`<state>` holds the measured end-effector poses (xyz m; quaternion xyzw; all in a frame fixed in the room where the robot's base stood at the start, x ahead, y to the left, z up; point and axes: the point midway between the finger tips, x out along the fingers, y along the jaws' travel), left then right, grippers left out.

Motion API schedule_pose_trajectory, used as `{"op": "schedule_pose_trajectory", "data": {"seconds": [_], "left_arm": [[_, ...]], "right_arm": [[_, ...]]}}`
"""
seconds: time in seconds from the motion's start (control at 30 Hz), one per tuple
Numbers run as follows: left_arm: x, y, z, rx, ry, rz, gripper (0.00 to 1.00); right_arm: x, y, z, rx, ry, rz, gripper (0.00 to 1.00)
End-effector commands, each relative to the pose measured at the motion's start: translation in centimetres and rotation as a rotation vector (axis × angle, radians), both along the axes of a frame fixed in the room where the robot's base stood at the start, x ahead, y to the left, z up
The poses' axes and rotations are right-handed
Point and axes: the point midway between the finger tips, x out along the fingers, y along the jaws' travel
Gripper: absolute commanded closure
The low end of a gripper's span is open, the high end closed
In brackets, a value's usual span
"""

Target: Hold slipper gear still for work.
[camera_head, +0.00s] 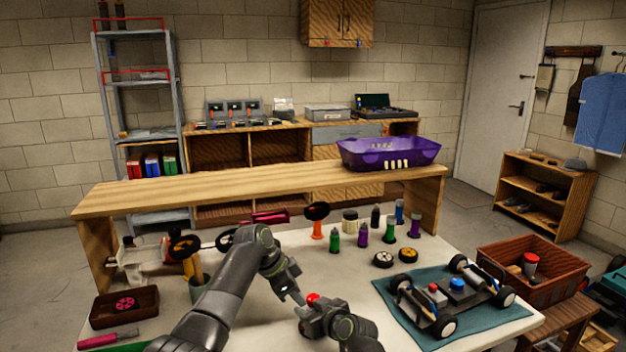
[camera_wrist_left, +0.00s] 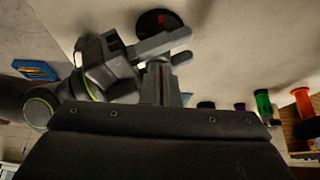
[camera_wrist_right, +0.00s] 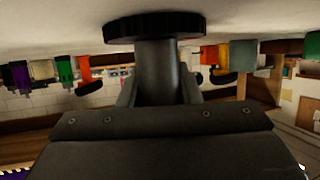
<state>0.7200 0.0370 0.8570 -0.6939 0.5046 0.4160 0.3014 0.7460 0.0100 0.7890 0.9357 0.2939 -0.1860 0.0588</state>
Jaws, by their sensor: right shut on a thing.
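A dark, toothed round disc (camera_wrist_right: 155,27), which looks like the slipper gear, sits at my right fingertips in the right wrist view, nearly edge-on. My right gripper (camera_wrist_right: 155,60) is shut on it. In the left wrist view the dark disc (camera_wrist_left: 158,22) shows a small red centre beside the right fingers. In the head view a red spot (camera_head: 313,298) shows at my right gripper (camera_head: 304,311), and the rest is hidden. My left gripper (camera_head: 287,291) is close beside it over the table. Its fingers look shut and empty in the left wrist view (camera_wrist_left: 162,82).
The car chassis (camera_head: 455,292) lies on a teal mat (camera_head: 513,318) at right. A small tray (camera_head: 95,312) holds a pink gear (camera_head: 125,304) at left. A wooden crate (camera_head: 530,258) is beyond right.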

Motion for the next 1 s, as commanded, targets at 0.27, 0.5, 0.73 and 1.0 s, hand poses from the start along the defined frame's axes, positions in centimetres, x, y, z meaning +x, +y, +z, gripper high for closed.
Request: {"op": "schedule_pose_trajectory", "data": {"seconds": [0.27,0.5,0.73,1.0], "left_arm": [[0.4,0.0,0.2,-0.004,-0.003,-0.001,1.00],[0.2,0.7,0.2,-0.004,-0.003,0.000,1.00],[0.3,0.7,2.3,-0.003,-0.005,0.000,1.00],[0.3,0.8,5.4,-0.002,-0.003,0.000,1.00]], "right_arm": [[-0.1,0.3,0.0,0.003,0.003,0.004,0.93],[-0.1,0.2,0.0,0.002,0.003,0.003,0.93],[-0.1,0.1,0.0,0.001,0.002,0.001,0.93],[0.0,0.1,0.0,0.000,0.002,0.001,0.93]]}}
